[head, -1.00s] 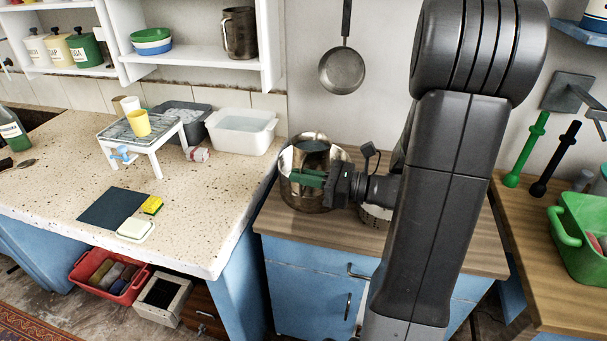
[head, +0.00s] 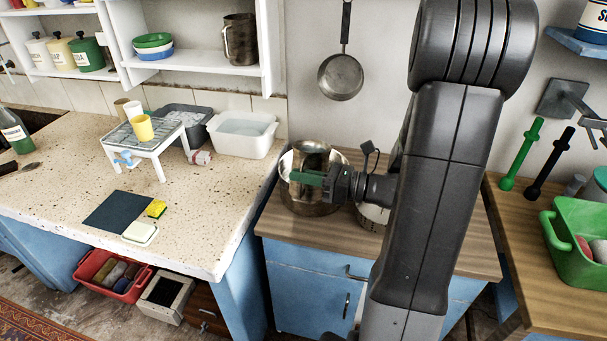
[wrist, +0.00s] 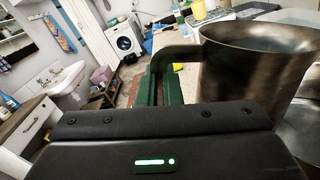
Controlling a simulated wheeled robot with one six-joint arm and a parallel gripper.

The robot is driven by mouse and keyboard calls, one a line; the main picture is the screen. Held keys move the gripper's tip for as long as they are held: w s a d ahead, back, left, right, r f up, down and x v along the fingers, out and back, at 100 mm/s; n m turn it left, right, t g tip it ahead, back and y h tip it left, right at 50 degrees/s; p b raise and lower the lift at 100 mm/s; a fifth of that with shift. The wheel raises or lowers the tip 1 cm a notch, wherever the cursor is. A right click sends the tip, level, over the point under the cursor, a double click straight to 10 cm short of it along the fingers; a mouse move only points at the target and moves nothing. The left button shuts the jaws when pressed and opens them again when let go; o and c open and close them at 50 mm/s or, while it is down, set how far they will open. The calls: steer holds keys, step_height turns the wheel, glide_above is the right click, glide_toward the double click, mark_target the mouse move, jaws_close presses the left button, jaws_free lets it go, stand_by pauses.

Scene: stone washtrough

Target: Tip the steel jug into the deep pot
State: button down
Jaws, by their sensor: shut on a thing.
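The steel jug (head: 313,158) is a grey metal vessel with a handle. It is over the mouth of the deep pot (head: 314,209), a shiny steel pot on the wooden counter. My gripper (head: 308,178), with green fingers, reaches in from the right and is shut on the jug's handle. In the wrist view the jug (wrist: 262,75) stands to the right of the fingers (wrist: 167,88), its handle curving over to them. The jug looks close to upright; its exact tilt and contents cannot be told. The pot's inside is mostly hidden by jug and gripper.
A lidded pot (head: 372,214) stands just right of the deep pot, partly behind my arm. The speckled stone counter (head: 200,205) at left holds a white tub (head: 242,137) and a small rack (head: 143,139). A pan (head: 341,76) hangs on the wall behind.

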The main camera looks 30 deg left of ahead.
mark_target(307, 162)
steer(key=shift+w+a+r+m+p, duration=0.15)
steer(key=shift+r+m+p, duration=0.3)
steer(key=shift+p, duration=0.6)
steer(key=shift+w+d+r+m+p, duration=0.1)
steer(key=shift+w+r+m+p, duration=0.3)
steer(key=shift+p, duration=0.7)
steer(key=shift+w+a+r+m+p, duration=0.1)
steer(key=shift+r+m+p, duration=0.35)
steer(key=shift+p, duration=0.6)
steer(key=shift+w+a+r+m+p, duration=0.2)
steer(key=shift+m+p, duration=0.25)
steer(key=shift+p, duration=0.65)
steer(key=shift+w+d+r+m+p, duration=0.1)
steer(key=shift+w+m+p, duration=0.3)
steer(key=shift+p, duration=0.65)
stand_by(2.6)
